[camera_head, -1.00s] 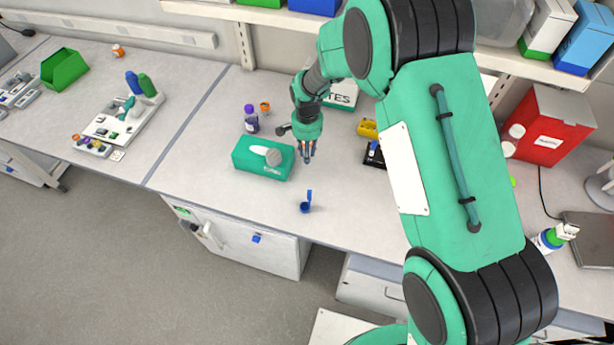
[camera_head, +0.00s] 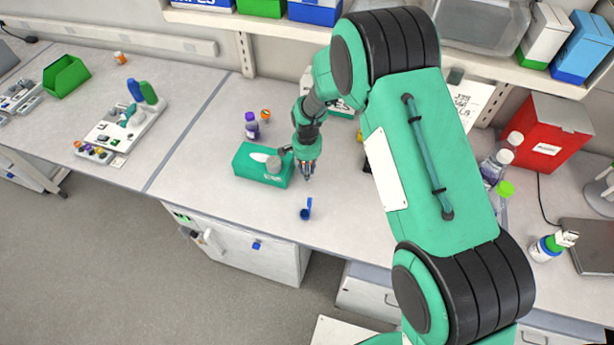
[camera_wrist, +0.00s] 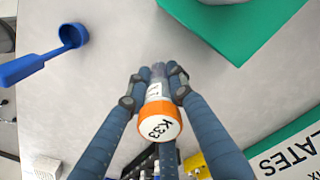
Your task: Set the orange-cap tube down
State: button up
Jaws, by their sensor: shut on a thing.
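In the wrist view the orange-cap tube (camera_wrist: 158,120) has its cap, marked K33, toward the camera and a pale labelled body pointing away. My gripper (camera_wrist: 156,82) is shut on its body, one finger on each side. In the head view my gripper (camera_head: 306,172) is low over the bench, just right of the green tissue box (camera_head: 250,172) and behind the blue scoop-like item (camera_head: 306,210). The tube cannot be made out clearly there. Whether its lower end touches the bench cannot be told.
The blue item (camera_wrist: 70,38) and green box (camera_wrist: 235,30) flank my gripper in the wrist view. A purple-cap bottle (camera_head: 251,125) and a small orange-topped container (camera_head: 265,115) stand behind the box. The bench front (camera_head: 350,225) is clear. A plates box (camera_wrist: 285,155) lies behind.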

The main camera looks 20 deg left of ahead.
jog(key=shift+f, duration=1.85)
jog(key=shift+f, duration=0.2)
jog(key=o, duration=0.7)
jog(key=shift+o, duration=0.2)
jog(key=shift+r, duration=0.25)
jog(key=shift+r+b, duration=0.6)
jog(key=shift+r, duration=5.35)
